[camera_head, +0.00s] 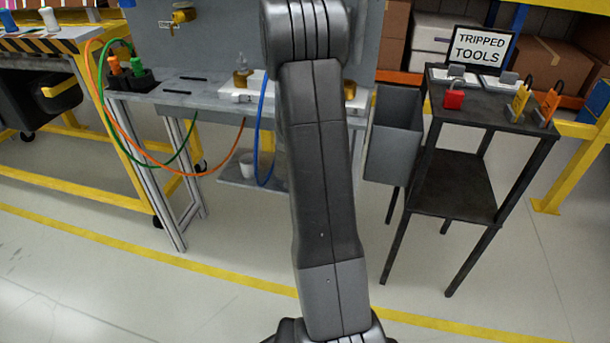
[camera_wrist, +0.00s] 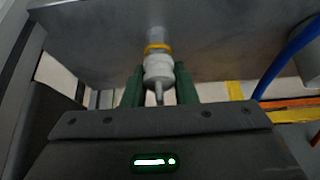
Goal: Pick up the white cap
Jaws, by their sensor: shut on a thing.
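The white cap (camera_wrist: 158,72) is a pale, ribbed round piece with a narrow stem pointing toward the wrist camera. It sits between the two green fingers of my gripper (camera_wrist: 159,90), which is shut on it. Just beyond it are a yellow ring (camera_wrist: 157,48) and a grey cylinder (camera_wrist: 155,34), in line with the cap, against a grey surface. I cannot tell whether the cap is still joined to them. In the head view my arm hides the gripper and the cap.
A grey bin (camera_head: 394,135) and a dark stand (camera_head: 455,190) with locks are to the right. The front floor is clear.

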